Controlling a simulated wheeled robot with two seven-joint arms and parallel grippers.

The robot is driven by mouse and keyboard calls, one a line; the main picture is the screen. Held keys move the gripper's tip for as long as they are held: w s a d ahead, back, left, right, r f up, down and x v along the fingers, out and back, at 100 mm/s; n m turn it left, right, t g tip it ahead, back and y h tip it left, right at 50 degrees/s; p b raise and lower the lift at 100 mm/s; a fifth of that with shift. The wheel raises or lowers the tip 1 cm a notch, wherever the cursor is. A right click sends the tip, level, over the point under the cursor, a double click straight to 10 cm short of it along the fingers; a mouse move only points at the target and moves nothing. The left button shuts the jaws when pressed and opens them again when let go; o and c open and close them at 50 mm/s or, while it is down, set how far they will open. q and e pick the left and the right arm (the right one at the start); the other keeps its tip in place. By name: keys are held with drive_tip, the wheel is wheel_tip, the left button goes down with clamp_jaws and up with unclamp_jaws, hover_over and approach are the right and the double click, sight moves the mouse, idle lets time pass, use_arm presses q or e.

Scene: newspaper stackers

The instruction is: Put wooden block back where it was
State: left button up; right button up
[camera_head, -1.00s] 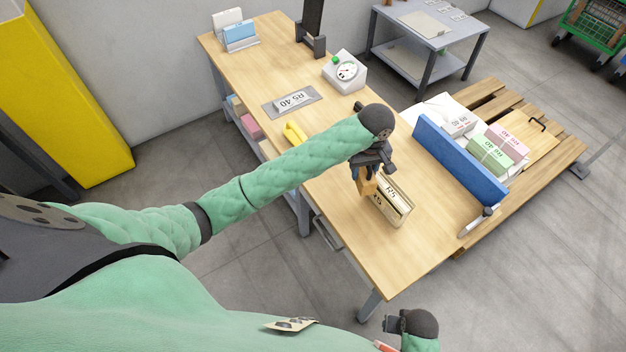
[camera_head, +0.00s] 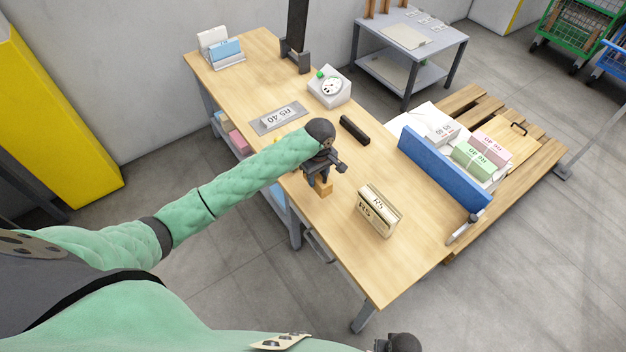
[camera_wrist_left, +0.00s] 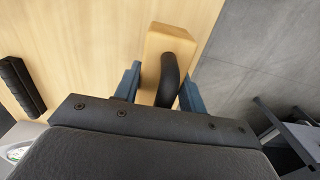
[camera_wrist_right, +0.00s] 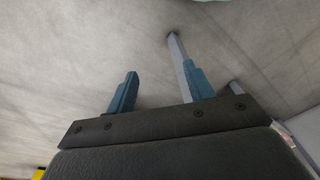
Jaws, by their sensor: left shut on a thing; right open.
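The wooden block (camera_head: 322,188) is light brown and is in my left gripper (camera_head: 316,180), over the left edge area of the wooden table. In the left wrist view the block (camera_wrist_left: 168,42) with a black curved handle sits between the two blue fingers of my left gripper (camera_wrist_left: 158,88). I cannot tell whether its underside touches the table. My right gripper (camera_wrist_right: 157,88) is open and empty above the grey floor in the right wrist view. In the head view only part of my right arm shows at the bottom edge.
A bundle marked RS (camera_head: 378,210) stands on the table right of the block. A blue panel (camera_head: 444,168) runs along the right edge.

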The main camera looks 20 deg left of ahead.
use_arm(q)
drive_tip(key=shift+w+a+f, duration=0.25)
drive_tip(key=shift+a+f, duration=0.1)
drive_tip(key=shift+a, duration=0.2)
drive_tip(key=shift+w+a+f, duration=0.25)
drive_tip(key=shift+a+f, duration=0.1)
drive_tip(key=shift+a, duration=0.15)
drive_tip(key=shift+f+p, duration=0.8)
drive_tip(key=shift+f, duration=1.2)
use_arm(e)
drive_tip(key=shift+s+d+f, duration=0.15)
drive_tip(key=shift+f, duration=0.7)
drive_tip(key=shift+s+d+f, duration=0.1)
drive_tip(key=shift+d+f, duration=0.1)
drive_tip(key=shift+f, duration=0.7)
drive_tip(key=shift+s+d+f, duration=0.15)
drive_tip(key=shift+f, duration=0.7)
use_arm(q)
drive_tip(key=o, duration=1.1)
drive_tip(key=shift+f, duration=0.1)
drive_tip(key=shift+o, duration=0.2)
use_arm(e)
drive_tip(key=shift+w, duration=0.15)
drive_tip(key=shift+f, duration=0.15)
